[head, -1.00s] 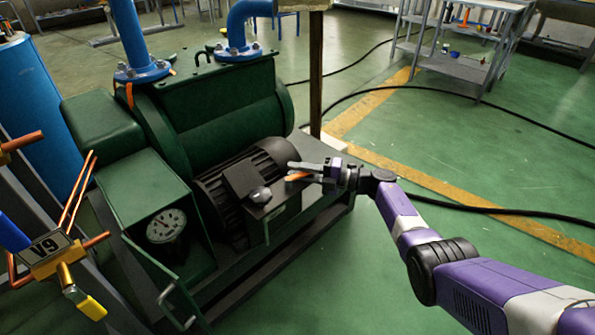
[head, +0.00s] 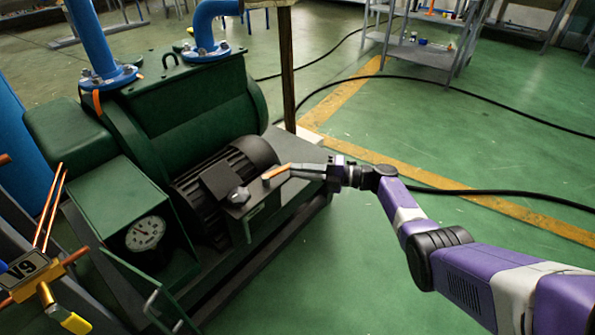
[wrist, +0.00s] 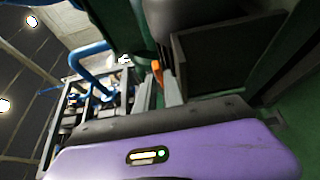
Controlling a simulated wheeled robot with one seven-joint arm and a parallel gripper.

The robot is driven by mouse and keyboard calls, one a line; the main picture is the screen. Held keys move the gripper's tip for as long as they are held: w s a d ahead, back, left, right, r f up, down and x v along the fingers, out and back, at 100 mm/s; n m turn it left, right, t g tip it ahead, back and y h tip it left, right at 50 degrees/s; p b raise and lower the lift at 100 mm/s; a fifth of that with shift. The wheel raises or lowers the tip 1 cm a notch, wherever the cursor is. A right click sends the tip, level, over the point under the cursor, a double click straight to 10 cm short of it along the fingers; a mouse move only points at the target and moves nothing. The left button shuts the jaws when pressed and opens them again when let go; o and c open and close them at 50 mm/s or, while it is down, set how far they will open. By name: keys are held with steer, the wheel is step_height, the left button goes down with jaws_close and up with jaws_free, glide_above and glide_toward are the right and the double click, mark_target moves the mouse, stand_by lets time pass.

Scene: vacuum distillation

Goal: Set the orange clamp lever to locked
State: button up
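The orange clamp lever (head: 276,171) sticks out above the dark box at the end of the ribbed motor, pointing toward my gripper. My gripper (head: 292,171) reaches in from the right, with its fingertips at the lever's near end. In the wrist view the lever (wrist: 157,74) shows as an orange strip in line with the space between my fingers (wrist: 158,90). I cannot tell whether the fingers touch it or how wide they are apart. The lever's base is partly hidden.
The green pump (head: 200,105) and black motor (head: 225,175) fill the left and middle. A gauge (head: 145,233) and the V9 valve tag (head: 24,268) are at the lower left. A black hose (head: 470,191) crosses the floor. Green floor to the right is mostly clear.

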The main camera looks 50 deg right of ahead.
steer(key=shift+a+r+m+t+p, duration=0.2)
steer(key=shift+a+m+t+p, duration=0.25)
steer(key=shift+m+p, duration=0.25)
jaws_close()
steer(key=m+t+h+p, duration=0.2)
steer(key=m+h+p, duration=1.2)
steer(key=m, duration=1.2)
glide_toward(286, 170)
steer(key=b+x, duration=0.5)
steer(key=x, duration=0.2)
steer(key=shift+r+g, duration=0.1)
steer(key=shift+g, duration=0.15)
